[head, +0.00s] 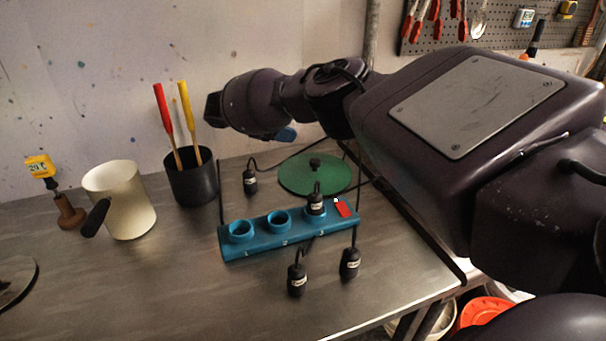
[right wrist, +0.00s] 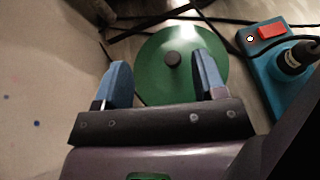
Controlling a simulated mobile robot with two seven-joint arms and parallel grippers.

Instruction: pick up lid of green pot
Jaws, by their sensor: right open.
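The green lid (head: 300,182) is a flat round disc with a black knob (head: 315,162) at its centre. It lies at the back of the table, behind the blue socket strip. In the right wrist view the lid (right wrist: 160,86) shows beyond the fingers, and its knob (right wrist: 172,59) appears between them. My right gripper (head: 285,134) is above and behind the lid in the head view. Its blue fingers stand wide apart and empty in the right wrist view (right wrist: 161,61). No green pot shows. My left gripper is out of view.
The blue socket strip (head: 262,241) with black plugs and cables lies in front of the lid. A black holder (head: 191,184) with red and yellow handled tools and a cream pot (head: 128,208) stand left. The wall is close behind. The front table is mostly clear.

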